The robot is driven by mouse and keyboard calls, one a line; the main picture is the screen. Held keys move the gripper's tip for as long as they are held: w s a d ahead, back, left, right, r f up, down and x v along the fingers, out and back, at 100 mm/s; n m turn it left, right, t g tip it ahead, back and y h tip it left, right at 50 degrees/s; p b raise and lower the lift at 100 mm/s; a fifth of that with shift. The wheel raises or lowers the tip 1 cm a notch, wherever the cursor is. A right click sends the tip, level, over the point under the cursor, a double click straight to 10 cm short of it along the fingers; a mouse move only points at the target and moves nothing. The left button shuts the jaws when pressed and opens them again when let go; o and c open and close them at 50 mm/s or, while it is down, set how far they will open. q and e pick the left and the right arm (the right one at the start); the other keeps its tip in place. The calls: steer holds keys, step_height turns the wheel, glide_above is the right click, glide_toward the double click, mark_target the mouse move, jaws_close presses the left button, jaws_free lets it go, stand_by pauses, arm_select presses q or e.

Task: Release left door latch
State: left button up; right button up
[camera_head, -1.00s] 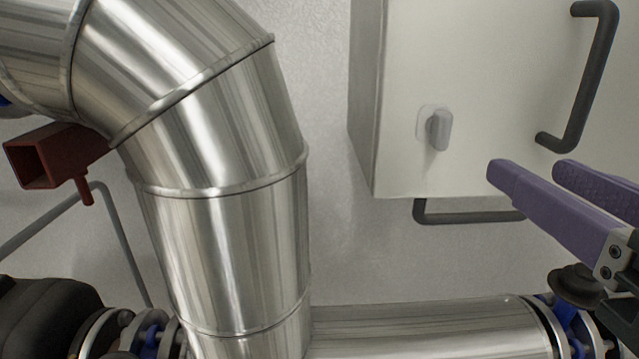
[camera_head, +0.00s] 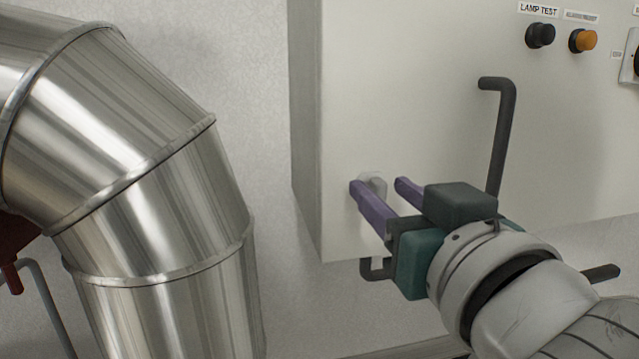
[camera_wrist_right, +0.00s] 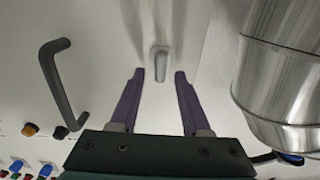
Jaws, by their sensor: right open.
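The light grey latch (camera_head: 377,183) is a small knob low on the left of the white cabinet door (camera_head: 420,120). It is partly hidden behind my right gripper in the head view. My right gripper (camera_head: 377,184) is open, with its two purple fingers pointing at the door. In the right wrist view the latch (camera_wrist_right: 160,62) stands just beyond the fingertips, between their lines, and the right gripper (camera_wrist_right: 159,74) has nothing between its fingers. I cannot tell the exact gap to the latch. My left gripper is not in view.
A dark door handle (camera_head: 502,130) stands right of the latch. Another dark handle (camera_head: 374,270) is under the cabinet. Black (camera_head: 540,36) and orange (camera_head: 584,40) buttons are above right. A large shiny pipe (camera_head: 160,200) fills the left, with bare wall between it and the cabinet.

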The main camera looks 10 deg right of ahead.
jaws_close()
stand_by(0.3)
stand_by(0.3)
